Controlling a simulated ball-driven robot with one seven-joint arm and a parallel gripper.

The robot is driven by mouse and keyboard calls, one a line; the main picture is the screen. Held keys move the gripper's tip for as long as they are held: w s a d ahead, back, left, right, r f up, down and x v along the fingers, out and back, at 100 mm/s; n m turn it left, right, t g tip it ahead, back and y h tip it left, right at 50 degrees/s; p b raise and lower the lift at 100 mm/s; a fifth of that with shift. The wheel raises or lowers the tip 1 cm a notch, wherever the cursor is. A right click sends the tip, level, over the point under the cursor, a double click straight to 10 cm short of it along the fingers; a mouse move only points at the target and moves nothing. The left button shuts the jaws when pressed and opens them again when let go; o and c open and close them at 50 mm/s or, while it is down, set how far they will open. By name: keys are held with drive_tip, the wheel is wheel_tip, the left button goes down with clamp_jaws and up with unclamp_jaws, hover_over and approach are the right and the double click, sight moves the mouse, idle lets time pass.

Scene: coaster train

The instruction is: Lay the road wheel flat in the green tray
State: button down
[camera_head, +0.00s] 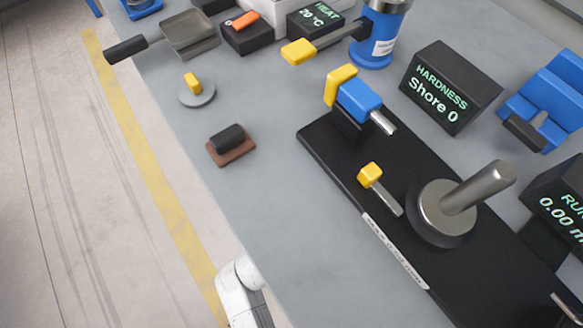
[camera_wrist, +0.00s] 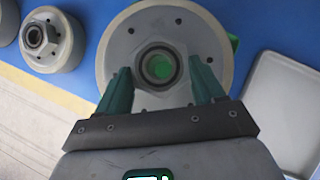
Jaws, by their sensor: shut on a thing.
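The road wheel (camera_wrist: 120,42) is a pale grey disc with a raised hub and a round bore, seen face-on in the wrist view. My gripper (camera_wrist: 161,74) has its two teal fingers on either side of the hub and is shut on it. Green shows through the bore, and a bit of green (camera_wrist: 235,42) shows past the wheel's right edge. This may be the green tray, mostly hidden behind the wheel; I cannot tell the gap between them. The head view shows neither the wheel, the tray nor my gripper.
In the wrist view, another grey wheel (camera_wrist: 52,40) lies on the blue surface (camera_wrist: 75,82) at left, with part of one more at the corner. A pale grey tray (camera_wrist: 285,115) is at right. The head view shows a grey bench (camera_head: 290,225) with test devices.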

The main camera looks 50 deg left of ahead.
drive_tip(key=shift+w+a+r+p, duration=0.1)
drive_tip(key=shift+a+r+p, duration=0.1)
drive_tip(key=shift+r+p, duration=0.3)
drive_tip(key=shift+f+b, duration=1)
drive_tip(key=shift+f, duration=1.65)
drive_tip(key=shift+c, duration=2.3)
unclamp_jaws()
drive_tip(key=o, duration=0.4)
drive_tip(key=shift+d+f, duration=0.1)
drive_tip(key=shift+f, duration=0.05)
drive_tip(key=shift+s+d+f+b, duration=0.3)
drive_tip(key=shift+f, duration=0.15)
drive_tip(key=p+v, duration=0.1)
drive_tip(key=v, duration=0.3)
drive_tip(key=p+v, duration=0.2)
drive_tip(key=v, duration=0.3)
drive_tip(key=shift+a+r+p, duration=0.1)
drive_tip(key=shift+r+p, duration=0.2)
drive_tip(key=shift+r, duration=0.15)
drive_tip(key=shift+s+r, duration=0.35)
drive_tip(key=shift+r, duration=0.25)
